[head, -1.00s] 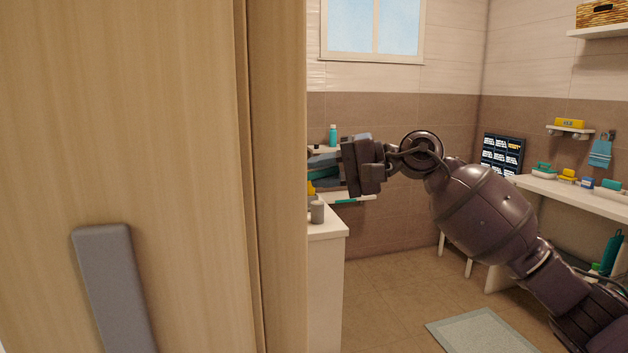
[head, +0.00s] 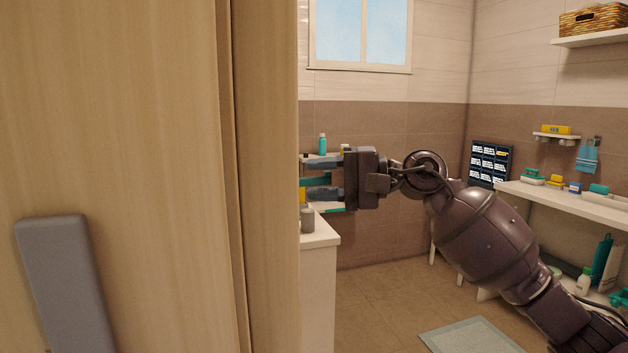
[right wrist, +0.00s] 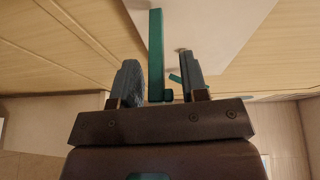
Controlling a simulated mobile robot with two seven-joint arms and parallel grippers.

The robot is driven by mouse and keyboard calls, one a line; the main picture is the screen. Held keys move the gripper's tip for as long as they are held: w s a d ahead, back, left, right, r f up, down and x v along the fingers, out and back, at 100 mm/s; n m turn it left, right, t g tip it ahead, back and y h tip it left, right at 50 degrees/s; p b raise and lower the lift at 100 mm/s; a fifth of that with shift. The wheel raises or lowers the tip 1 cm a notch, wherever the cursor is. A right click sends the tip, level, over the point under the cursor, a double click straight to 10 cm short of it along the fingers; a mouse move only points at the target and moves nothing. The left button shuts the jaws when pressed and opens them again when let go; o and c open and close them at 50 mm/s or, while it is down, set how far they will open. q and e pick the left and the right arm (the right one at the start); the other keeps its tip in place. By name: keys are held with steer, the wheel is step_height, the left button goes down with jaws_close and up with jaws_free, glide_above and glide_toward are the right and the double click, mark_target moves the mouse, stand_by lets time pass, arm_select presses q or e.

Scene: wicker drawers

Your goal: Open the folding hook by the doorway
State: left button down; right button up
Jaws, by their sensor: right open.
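A long teal bar (right wrist: 156,45), which looks like the folding hook, runs between the fingers of my right gripper (right wrist: 158,68) in the right wrist view. A white plate (right wrist: 215,30) lies behind it. The right gripper is open, with a finger on each side of the bar; I cannot tell whether either touches it. The fingertips are close to the wood edge. My left gripper is not in view.
A wooden panel (head: 120,120) with a grey bar (head: 65,285) fills the left. A white cabinet (head: 320,275) with a grey cup (head: 307,220) stands below the gripper. A shelf (head: 565,203) with small items is at right; a mat (head: 470,337) lies on open floor.

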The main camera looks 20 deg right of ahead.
steer(key=v, duration=0.9)
steer(key=shift+d, duration=0.4)
steer(key=shift+s+m, duration=0.1)
steer(key=shift+m, duration=0.2)
